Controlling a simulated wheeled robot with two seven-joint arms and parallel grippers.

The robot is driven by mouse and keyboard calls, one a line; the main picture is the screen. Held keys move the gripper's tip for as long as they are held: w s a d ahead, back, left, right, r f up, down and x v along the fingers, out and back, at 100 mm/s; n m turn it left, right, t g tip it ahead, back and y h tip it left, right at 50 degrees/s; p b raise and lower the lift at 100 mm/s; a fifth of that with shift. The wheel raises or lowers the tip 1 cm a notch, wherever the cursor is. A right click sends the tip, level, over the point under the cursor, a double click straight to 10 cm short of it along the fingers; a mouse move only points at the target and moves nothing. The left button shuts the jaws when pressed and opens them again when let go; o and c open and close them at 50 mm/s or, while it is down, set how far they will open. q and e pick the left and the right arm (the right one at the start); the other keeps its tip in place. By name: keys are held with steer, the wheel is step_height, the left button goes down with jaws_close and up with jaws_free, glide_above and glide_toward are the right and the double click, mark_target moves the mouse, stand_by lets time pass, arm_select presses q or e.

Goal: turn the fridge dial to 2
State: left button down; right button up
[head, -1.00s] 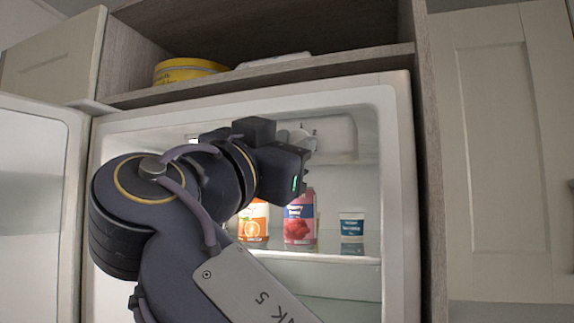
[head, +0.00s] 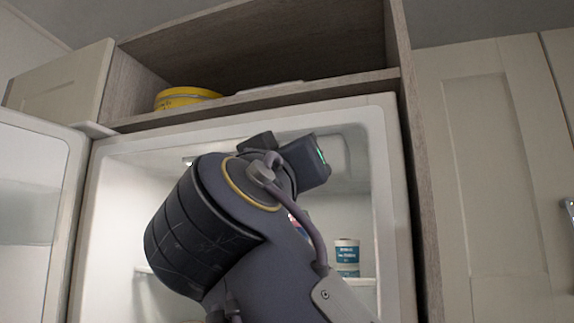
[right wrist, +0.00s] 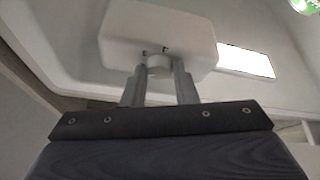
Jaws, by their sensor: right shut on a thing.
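The fridge (head: 388,220) stands open, with its door (head: 35,200) swung out to the left. In the right wrist view, a white housing (right wrist: 150,22) under the fridge ceiling bears a small round white dial (right wrist: 158,66). Small dark marks sit on the housing by the dial, too small to read. My right gripper (right wrist: 160,76) is shut on the dial, one finger on each side. In the head view, my right arm reaches up into the fridge and hides the dial and my fingertips. My left gripper is in neither current view.
A small white and blue jar (head: 347,256) stands on the fridge shelf, right of my arm. A yellow tin (head: 186,97) sits in the compartment above. A lit panel (right wrist: 246,61) is beside the housing. A cupboard (head: 480,170) is at right.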

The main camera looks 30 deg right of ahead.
steer(key=shift+r, duration=0.1)
stand_by(0.3)
steer(key=o, duration=1)
steer(key=b+v, duration=0.3)
steer(key=v, duration=0.5)
steer(key=shift+d, duration=0.1)
